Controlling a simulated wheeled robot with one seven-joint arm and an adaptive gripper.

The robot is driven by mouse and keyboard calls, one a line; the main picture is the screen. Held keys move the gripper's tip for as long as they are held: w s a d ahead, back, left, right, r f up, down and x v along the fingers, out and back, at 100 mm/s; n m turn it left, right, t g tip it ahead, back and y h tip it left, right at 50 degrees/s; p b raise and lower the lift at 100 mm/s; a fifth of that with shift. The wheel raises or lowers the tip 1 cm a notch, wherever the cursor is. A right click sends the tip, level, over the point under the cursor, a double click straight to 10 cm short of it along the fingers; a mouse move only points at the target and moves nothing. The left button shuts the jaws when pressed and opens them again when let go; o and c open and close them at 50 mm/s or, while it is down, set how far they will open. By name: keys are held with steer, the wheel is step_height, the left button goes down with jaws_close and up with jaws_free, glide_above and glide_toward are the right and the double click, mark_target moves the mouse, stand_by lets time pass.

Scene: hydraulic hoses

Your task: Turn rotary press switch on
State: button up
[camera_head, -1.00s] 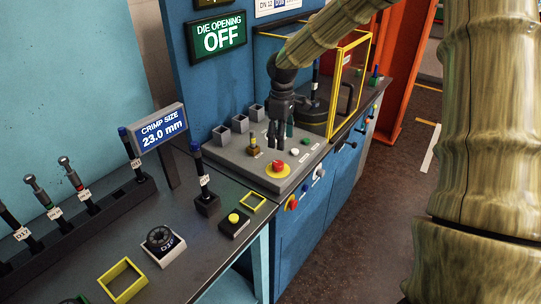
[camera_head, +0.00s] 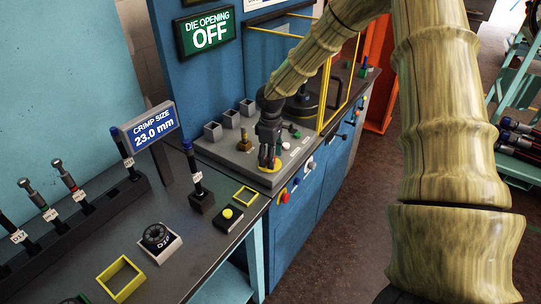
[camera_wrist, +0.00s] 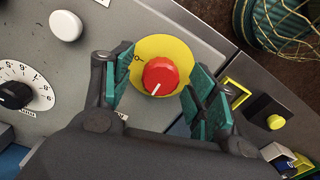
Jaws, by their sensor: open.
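The rotary press switch is a red knob (camera_wrist: 160,76) with a white pointer line, on a round yellow plate (camera_wrist: 150,47) in the wrist view. The line points down and left, while a "0" mark is at the plate's upper left. My gripper (camera_wrist: 161,80) is open, with teal-padded fingers on the left and right of the knob. I cannot tell whether the pads touch it. In the head view my gripper (camera_head: 268,158) points down over the yellow plate (camera_head: 277,168) and largely hides the knob. The die opening display (camera_head: 208,34) reads OFF.
A white button (camera_wrist: 66,26) and a black dial (camera_wrist: 22,90) are close by on the grey panel. A yellow button (camera_wrist: 276,122) is on the dark bench at right. A yellow-framed guard (camera_head: 335,75) stands behind my gripper. The crimp size display (camera_head: 150,125) reads 23.0 mm.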

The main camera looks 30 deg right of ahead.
steer(key=shift+f, duration=0.15)
steer(key=c, duration=1)
steer(key=shift+c, duration=0.2)
